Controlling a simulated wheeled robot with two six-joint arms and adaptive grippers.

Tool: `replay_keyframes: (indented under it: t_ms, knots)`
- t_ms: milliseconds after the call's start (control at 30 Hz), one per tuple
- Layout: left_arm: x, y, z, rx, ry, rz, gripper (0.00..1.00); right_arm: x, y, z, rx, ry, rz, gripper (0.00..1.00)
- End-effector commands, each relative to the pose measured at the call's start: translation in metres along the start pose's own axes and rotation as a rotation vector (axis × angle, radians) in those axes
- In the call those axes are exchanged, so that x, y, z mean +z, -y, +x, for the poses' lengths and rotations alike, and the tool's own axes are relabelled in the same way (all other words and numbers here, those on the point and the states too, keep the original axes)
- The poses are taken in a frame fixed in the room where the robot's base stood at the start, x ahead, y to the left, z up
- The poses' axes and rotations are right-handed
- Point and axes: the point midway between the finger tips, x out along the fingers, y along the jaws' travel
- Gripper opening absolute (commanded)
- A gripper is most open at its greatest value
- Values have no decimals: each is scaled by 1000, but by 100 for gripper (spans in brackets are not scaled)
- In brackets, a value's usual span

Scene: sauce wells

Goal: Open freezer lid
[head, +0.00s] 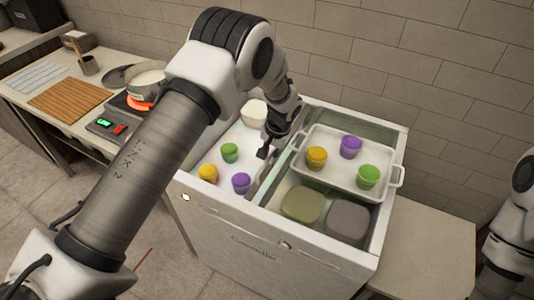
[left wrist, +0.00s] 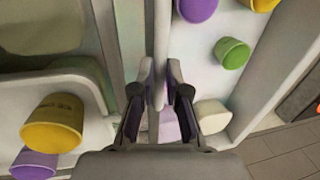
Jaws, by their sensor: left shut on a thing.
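The white chest freezer (head: 255,240) stands in the middle of the head view. Its right half is open from above. The freezer lid lies over the left half, and its raised edge (head: 262,176) runs near the middle; how much is lid and how much freezer floor is hard to tell. My left gripper (head: 265,150) is shut on this thin upright edge. In the left wrist view, the fingers (left wrist: 160,88) pinch the pale lid edge (left wrist: 161,30) from both sides. My right gripper is out of view; only part of my right arm shows at the right edge.
A white tray (head: 297,163) with yellow, purple and green cups sits in the right half, above a green block (head: 303,204) and a grey block (head: 348,219). Several cups and a white tub stand at left. A pot (head: 146,80) sits on a glowing burner.

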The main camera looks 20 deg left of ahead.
Motion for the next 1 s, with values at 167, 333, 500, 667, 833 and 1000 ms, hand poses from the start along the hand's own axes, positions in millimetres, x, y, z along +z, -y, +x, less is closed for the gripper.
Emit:
replay_keyframes:
  t_ms: [167,333,500,667,833,1000]
  knots:
    - [1,0,2,1,2,0,38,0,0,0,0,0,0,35]
    - [0,0,1,0,1,0,39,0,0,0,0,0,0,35]
    - [0,0,-2,0,0,0,39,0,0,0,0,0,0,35]
    - [-1,1,-26,0,-2,0,39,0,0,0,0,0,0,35]
    - [-2,0,-70,-1,-3,1,39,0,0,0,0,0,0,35]
    - [-2,0,-105,0,0,1,39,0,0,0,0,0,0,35]
